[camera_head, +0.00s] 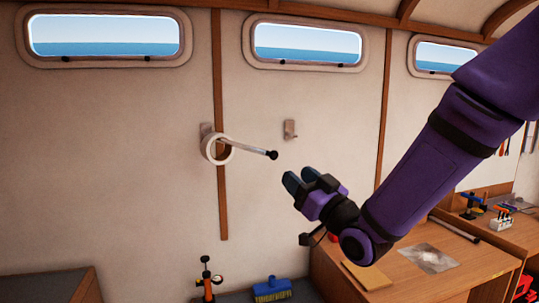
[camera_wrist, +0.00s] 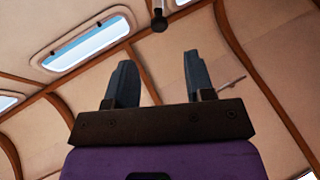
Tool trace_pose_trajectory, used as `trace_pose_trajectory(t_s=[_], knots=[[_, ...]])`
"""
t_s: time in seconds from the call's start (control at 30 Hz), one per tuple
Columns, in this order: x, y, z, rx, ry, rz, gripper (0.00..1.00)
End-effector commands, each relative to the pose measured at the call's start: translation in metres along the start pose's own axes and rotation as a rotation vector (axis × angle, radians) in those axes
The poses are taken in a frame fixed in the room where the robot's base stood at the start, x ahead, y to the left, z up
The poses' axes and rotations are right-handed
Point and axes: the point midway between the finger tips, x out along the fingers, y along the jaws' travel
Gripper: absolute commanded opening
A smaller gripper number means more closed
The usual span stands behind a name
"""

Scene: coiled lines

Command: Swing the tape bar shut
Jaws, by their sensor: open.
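The tape bar (camera_head: 250,148) is a thin pale rod with a black knob (camera_head: 272,155) at its free end. It reaches out from a bracket on the wall and stands swung away from the wall. A white tape roll (camera_head: 208,149) hangs around it near the bracket. A small catch bracket (camera_head: 290,130) sits on the wall to the right, apart from the bar. My gripper (camera_head: 300,179) is open and empty, just right of and below the knob. In the wrist view the knob (camera_wrist: 160,20) shows beyond the open fingers (camera_wrist: 158,62), at the top; the roll is out of view there.
A wooden desk (camera_head: 400,262) with a grey patch and tools stands at the lower right. A blue brush (camera_head: 271,289) and an upright tool (camera_head: 207,280) are at the bottom. Windows (camera_head: 308,45) line the upper wall. The wall around the bar is clear.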

Motion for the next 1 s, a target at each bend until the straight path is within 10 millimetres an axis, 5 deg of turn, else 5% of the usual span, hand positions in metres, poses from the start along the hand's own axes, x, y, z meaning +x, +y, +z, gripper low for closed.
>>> trace_pose_trajectory(t_s=[0.5,1.0], knots=[[0.082,0.000,0.001,-0.001,-0.002,0.002,0.49],[0.098,0.000,0.000,-0.001,-0.004,0.003,0.49]])
